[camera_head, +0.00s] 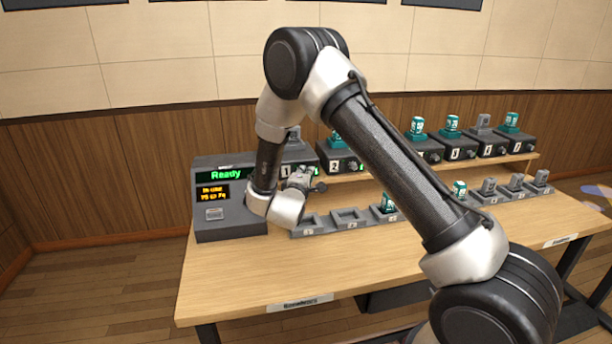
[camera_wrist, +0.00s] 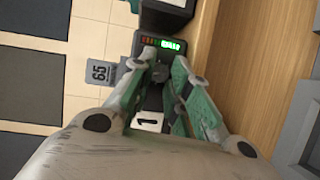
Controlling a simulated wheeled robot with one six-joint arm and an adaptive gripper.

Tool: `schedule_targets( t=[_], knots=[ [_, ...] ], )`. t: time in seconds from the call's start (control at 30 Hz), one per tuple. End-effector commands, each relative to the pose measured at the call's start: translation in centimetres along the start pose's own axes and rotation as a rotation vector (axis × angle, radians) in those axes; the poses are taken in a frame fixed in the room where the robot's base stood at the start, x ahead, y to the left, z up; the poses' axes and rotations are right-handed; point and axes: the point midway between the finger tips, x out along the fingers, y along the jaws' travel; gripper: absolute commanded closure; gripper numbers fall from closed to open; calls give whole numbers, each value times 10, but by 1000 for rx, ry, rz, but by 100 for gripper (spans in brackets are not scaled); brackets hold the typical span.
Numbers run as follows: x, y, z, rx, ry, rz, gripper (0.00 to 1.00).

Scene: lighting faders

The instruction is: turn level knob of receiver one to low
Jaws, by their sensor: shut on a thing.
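Receiver one (camera_head: 297,153) is a dark box marked 1 on the raised shelf, just right of the "Ready" console. In the wrist view its front (camera_wrist: 148,122) lies turned on its side, with the 1 label and a lit meter of green and orange-red segments. Its level knob (camera_wrist: 160,74) is a small dark knob between my fingertips, partly covered by them. My gripper (camera_wrist: 166,66) reaches the front of the box and is shut on the knob. In the head view my gripper (camera_head: 303,178) and wrist hide much of the box front, and the knob's pointer cannot be made out.
The console (camera_head: 225,225) stands close left of my wrist. Receiver two (camera_head: 340,163) is right beside receiver one. A row of grey cradles (camera_head: 350,215) lies in front, some holding packs. The table's front (camera_head: 235,285) is clear.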

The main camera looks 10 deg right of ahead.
Motion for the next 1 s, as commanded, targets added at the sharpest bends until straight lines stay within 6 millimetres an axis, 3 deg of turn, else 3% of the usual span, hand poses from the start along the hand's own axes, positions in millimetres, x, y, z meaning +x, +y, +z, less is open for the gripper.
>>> schedule_targets(
  t=[0.4,1.0],
  knots=[
    [0,-3,-1,-194,-7,89,100],
    [0,-3,-2,-227,-8,105,100]
  ],
)
